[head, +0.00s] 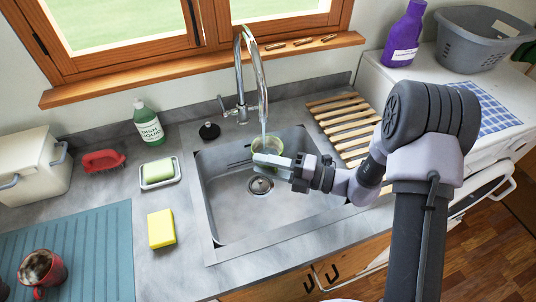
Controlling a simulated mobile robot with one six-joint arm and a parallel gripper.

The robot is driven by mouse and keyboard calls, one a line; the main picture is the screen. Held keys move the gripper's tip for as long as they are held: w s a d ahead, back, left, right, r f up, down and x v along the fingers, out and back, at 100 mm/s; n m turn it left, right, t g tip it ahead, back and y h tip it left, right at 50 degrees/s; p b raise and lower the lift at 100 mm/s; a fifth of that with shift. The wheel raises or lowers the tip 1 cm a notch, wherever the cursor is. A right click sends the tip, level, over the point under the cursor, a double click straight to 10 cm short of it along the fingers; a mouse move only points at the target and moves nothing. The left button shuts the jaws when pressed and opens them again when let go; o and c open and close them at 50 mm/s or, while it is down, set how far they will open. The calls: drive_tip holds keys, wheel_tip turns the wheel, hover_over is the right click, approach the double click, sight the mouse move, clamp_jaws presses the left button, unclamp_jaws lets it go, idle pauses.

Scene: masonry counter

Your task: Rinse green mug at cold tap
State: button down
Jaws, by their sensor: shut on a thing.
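The green mug (267,144) is over the sink (229,211), below the spout of the tap (260,85). A thin pale stream of water (263,130) falls from the spout to the mug. My gripper (268,161) is shut on the mug from the front right. The fingers hide part of the mug, and its inside is hard to make out. A small lever (222,105) shows on the left of the tap body; I cannot tell if it is the cold side.
A green dish soap bottle (147,123), soap dish (160,173), yellow sponge (161,228) and red brush (103,160) stand left of the sink. A red mug (42,270) is on the blue mat (105,252). A slatted wooden rack (345,122) lies to the right.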

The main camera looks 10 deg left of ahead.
drive_tip(key=shift+d, duration=0.2)
drive_tip(key=shift+d, duration=0.45)
drive_tip(key=shift+a, duration=0.15)
drive_tip(key=shift+a+p, duration=0.45)
drive_tip(key=shift+a, duration=0.05)
drive_tip(key=s+p, duration=0.1)
drive_tip(key=s, duration=0.7)
drive_tip(key=shift+d, duration=0.25)
idle(0.8)
